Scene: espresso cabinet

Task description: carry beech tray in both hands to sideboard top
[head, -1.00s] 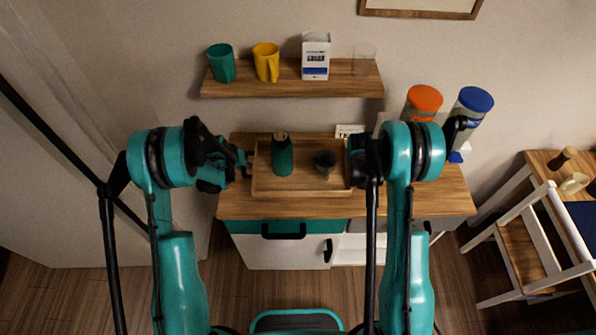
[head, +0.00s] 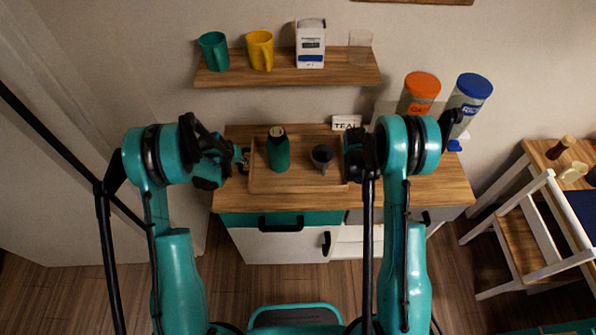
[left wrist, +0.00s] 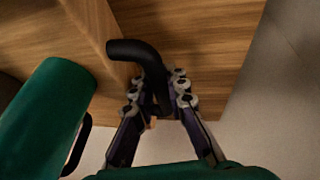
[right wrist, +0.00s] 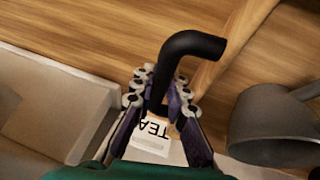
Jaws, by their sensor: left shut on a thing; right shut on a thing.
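The beech tray (head: 300,181) is over the sideboard top (head: 420,190), between my two grippers; I cannot tell whether it touches the top. My left gripper (head: 243,160) is shut on the tray's black left handle, a curved bar in the left wrist view (left wrist: 140,52). My right gripper (head: 352,160) is shut on the other black handle, seen in the right wrist view (right wrist: 190,46); in the head view the arm mostly hides this end.
A TEA card (head: 346,122) stands behind the tray. Jars with orange (head: 422,86) and blue (head: 474,86) lids are at the right back. A wall shelf (head: 350,73) holds mugs, a carton and a glass. A white-framed chair (head: 510,240) stands at right.

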